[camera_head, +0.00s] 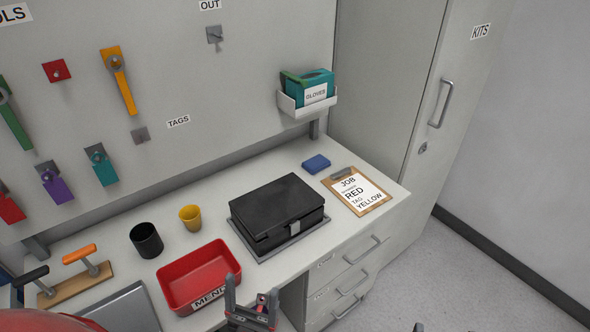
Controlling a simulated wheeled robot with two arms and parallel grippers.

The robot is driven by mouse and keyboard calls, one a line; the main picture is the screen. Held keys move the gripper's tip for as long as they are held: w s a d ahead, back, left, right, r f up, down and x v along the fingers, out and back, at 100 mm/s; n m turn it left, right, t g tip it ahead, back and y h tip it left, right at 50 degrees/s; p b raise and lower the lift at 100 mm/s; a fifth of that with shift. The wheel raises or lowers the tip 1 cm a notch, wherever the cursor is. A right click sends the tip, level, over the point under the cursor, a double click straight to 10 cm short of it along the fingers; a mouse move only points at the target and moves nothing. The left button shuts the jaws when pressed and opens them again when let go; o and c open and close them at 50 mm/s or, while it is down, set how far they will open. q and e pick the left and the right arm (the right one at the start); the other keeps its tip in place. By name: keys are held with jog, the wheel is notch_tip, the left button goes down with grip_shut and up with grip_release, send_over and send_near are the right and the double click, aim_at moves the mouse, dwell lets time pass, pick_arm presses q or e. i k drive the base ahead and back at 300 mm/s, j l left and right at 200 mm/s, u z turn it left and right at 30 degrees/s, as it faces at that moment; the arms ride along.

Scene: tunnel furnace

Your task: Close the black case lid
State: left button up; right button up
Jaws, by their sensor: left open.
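The black case (280,203) sits on a grey mat (316,229) on the workbench. Whether the latch is fastened is too small to tell. My left gripper (252,297) is at the bottom of the view, in front of the case and apart from it. Its fingers are spread, with nothing between them. Only a small dark tip (418,327) shows at the bottom edge further right, perhaps of my right gripper.
A red bin (190,264) stands left of the case, near my left gripper. A black cup (146,240) and a yellow cup (190,217) stand behind it. A clipboard (375,203) and a blue block (316,163) lie to the right. Drawers (343,285) are below.

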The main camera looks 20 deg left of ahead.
aim_at(264, 211)
jog(key=k+j+z, duration=0.1)
jog(key=j+z, duration=0.25)
jog(key=k+j+z, duration=0.15)
jog(key=j+z, duration=0.25)
jog(key=k+j+z, duration=0.2)
jog(key=z, duration=0.15)
